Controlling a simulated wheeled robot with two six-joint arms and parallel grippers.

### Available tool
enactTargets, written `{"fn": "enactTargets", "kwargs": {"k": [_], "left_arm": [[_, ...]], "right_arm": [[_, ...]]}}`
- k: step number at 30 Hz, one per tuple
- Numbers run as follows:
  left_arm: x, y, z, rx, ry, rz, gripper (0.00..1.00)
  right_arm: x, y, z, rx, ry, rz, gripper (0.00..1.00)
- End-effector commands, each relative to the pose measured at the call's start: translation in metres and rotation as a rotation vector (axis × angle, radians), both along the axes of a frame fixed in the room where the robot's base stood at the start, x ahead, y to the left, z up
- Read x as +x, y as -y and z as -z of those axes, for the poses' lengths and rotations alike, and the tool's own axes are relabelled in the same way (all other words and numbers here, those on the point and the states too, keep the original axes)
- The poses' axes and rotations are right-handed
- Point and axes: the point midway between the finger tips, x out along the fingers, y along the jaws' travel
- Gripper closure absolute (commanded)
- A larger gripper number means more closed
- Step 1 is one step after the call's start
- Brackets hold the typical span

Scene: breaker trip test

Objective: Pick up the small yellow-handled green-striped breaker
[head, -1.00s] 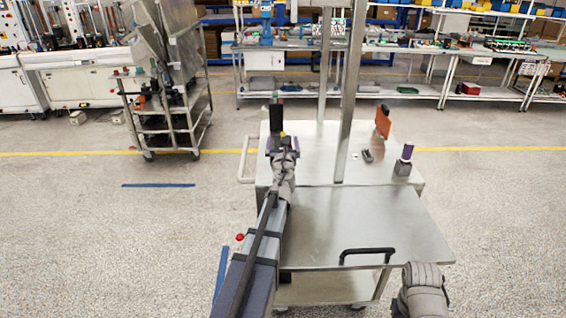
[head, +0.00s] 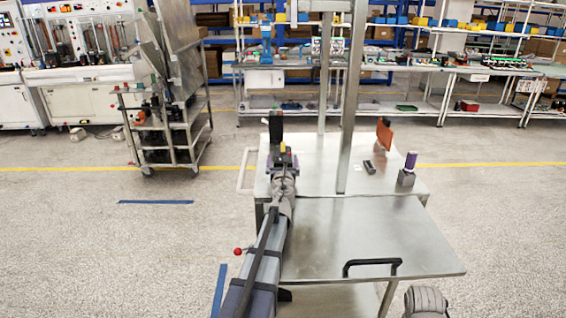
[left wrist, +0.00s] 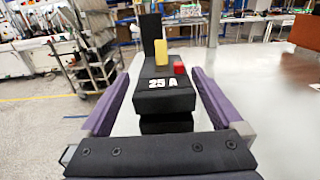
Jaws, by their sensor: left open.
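A black breaker (left wrist: 163,92) marked "25 A" stands in the left wrist view, with a yellow handle (left wrist: 161,52) and a red button (left wrist: 179,66) on top. No green stripe shows on it from here. It also appears small at the back left of the metal table in the head view (head: 284,158). My left gripper (left wrist: 163,78) is open, its purple fingers on either side of the breaker with visible gaps. In the head view my left gripper (head: 283,166) is at the table's back left. My right gripper is out of view; only a grey part of my right arm shows.
A tall dark block (head: 276,126) stands just behind the breaker. A metal post (head: 349,110) rises from the table. To its right are an orange panel (head: 384,138), a small dark item (head: 369,167) and a purple-topped grey block (head: 406,178). The table's front (head: 350,235) is clear.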

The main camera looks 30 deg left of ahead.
Motion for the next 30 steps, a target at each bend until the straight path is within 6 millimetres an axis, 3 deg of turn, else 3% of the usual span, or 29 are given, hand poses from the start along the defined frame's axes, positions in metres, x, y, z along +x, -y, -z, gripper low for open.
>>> {"fn": "enactTargets", "kwargs": {"k": [12, 20, 30], "left_arm": [[0.044, -0.023, 0.005, 0.0, 0.0, -0.001, 0.0], [0.045, -0.024, 0.005, 0.0, 0.0, 0.0, 0.0], [0.045, -0.023, 0.005, 0.0, 0.0, 0.0, 0.38]], "right_arm": [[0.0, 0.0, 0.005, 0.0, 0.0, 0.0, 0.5], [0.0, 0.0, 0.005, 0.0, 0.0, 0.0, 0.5], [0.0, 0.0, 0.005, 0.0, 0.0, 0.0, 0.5]]}}
